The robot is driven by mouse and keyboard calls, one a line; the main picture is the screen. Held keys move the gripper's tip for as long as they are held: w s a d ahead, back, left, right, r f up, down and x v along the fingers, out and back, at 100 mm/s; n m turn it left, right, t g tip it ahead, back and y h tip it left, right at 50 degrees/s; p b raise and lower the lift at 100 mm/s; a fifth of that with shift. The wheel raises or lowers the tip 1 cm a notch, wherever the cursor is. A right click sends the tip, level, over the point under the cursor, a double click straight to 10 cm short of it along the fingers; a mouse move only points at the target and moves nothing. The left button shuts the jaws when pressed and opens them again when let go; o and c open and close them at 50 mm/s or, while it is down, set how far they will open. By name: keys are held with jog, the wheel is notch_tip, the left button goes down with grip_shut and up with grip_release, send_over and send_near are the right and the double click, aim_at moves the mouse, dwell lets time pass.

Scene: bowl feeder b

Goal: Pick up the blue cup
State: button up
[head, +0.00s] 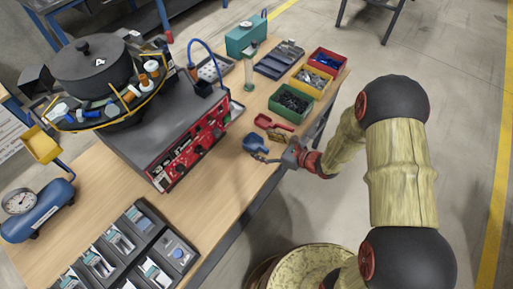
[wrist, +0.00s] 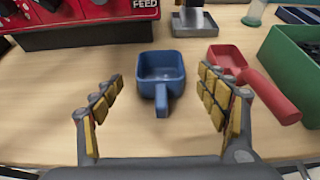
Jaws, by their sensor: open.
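The blue cup (head: 255,143) stands on the wooden table near its right edge, just past the fingertips of my gripper (head: 277,155). In the wrist view the blue cup (wrist: 161,70) is a square, open scoop with a short handle pointing toward me. My gripper (wrist: 160,92) is open, with one padded finger on each side of the handle's line. I cannot tell whether the fingers touch the cup; a gap shows on both sides.
A red scoop (wrist: 250,80) lies close to the right finger, its handle toward me. A green bin (wrist: 295,60) with dark parts stands further right. The red-fronted feeder machine (head: 190,145) is behind and left.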

aim_at(255, 147)
jog(key=b+x, duration=0.1)
jog(key=x, duration=0.4)
jog(key=shift+f+b, duration=0.1)
jog(key=shift+b, duration=0.3)
jog(key=c, duration=1.4)
